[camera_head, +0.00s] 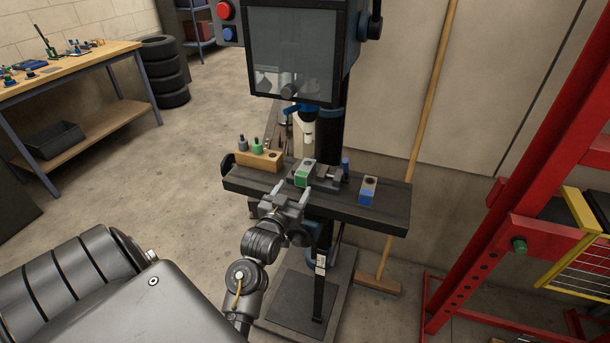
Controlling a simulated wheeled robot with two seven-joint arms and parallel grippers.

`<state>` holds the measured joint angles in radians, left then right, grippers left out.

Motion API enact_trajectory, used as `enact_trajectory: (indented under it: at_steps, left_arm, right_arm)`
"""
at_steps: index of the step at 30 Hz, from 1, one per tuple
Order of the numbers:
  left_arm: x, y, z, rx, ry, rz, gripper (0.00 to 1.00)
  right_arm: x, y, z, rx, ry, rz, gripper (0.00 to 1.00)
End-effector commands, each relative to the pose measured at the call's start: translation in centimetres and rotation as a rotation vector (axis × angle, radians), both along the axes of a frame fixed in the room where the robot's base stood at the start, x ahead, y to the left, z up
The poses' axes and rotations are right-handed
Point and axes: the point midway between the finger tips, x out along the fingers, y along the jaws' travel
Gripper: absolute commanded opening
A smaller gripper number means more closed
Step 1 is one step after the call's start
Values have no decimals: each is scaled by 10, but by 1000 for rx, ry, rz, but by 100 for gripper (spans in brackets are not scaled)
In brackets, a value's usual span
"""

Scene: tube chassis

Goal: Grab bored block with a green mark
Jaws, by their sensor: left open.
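The block with a green mark (303,174) is a light grey block with a green front part. It sits at the vise (327,180) on the dark table of the drill press (393,208). My left gripper (292,193) is open and empty, just in front of the block on the near side of the table. Its two fingers point up toward the block, and I see no contact. The block's hole is hard to make out at this size. My right gripper is not in view.
A similar block with a blue mark (368,190) stands on the table's right part. A wooden holder (260,160) with green and grey pieces stands on the left. The drill head (292,55) hangs above. A red rack (490,200) stands right; a broom (420,130) leans behind.

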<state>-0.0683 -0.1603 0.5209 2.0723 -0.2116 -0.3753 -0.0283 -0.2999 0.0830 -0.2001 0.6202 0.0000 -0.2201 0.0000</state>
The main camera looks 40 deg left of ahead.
Motion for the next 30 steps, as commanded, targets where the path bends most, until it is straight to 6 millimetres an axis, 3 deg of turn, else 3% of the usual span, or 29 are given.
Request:
enact_trajectory:
  at_steps: [4, 13, 22, 30]
  left_arm:
    - [6, 2, 2, 0, -4, 1, 62]
    - [47, 17, 1, -1, -1, 0, 62]
    - [59, 21, 2, -1, -1, 0, 62]
    - [94, 35, 2, -1, -1, 1, 62]
  right_arm:
    - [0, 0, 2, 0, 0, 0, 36]
    - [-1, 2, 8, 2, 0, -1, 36]
    - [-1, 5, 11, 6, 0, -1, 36]
    - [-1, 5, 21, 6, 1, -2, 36]
